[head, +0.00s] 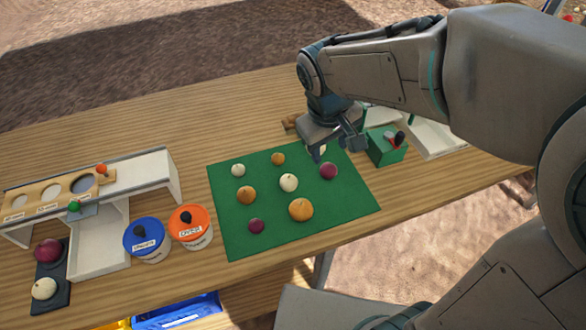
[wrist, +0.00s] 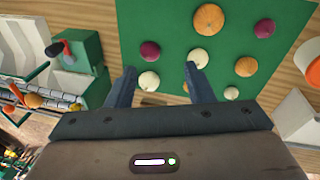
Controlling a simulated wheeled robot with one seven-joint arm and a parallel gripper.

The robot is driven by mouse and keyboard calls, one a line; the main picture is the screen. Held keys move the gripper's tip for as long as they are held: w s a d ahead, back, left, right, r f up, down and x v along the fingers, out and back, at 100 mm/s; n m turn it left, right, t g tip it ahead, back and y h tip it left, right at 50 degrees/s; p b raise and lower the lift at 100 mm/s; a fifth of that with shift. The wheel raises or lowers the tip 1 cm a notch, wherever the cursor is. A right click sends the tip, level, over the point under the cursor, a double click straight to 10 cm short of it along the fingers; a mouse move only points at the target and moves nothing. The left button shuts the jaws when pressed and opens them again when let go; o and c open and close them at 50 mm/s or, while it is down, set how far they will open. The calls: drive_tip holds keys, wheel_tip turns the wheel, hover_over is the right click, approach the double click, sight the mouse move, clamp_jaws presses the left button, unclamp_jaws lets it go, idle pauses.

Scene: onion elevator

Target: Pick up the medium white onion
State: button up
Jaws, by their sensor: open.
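Three white onions lie on the green mat (head: 222,208). One white onion (head: 289,183) is near the mat's middle; in the wrist view (wrist: 200,57) it lies just beyond my right fingertip. A smaller one (head: 238,170) is at the mat's left. The third (head: 322,149) is partly hidden behind my gripper (head: 338,148); in the wrist view (wrist: 149,80) it appears between the fingers, nearer the left one. Which one is medium is hard to tell. My gripper (wrist: 160,70) is open and empty, above the mat's far right part.
Purple onions (head: 328,171) and orange onions (head: 301,209) lie among the white ones. A green box (head: 386,148) stands right of the mat. Blue-lidded (head: 145,238) and orange-lidded (head: 188,225) tubs stand left. Another white onion (head: 44,288) sits on a dark tray. Bare tabletop lies behind the mat.

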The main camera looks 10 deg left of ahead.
sight(287, 179)
drive_tip(key=a+f+n+b, duration=0.1)
drive_tip(key=a+f+n, duration=0.35)
drive_tip(key=a, duration=0.65)
drive_tip(key=shift+m+h, duration=0.3)
drive_tip(key=shift+m, duration=0.15)
drive_tip(key=x, duration=1.4)
drive_tip(key=shift+w+a, duration=0.15)
drive_tip(key=shift+w, duration=0.1)
drive_tip(key=c, duration=0.6)
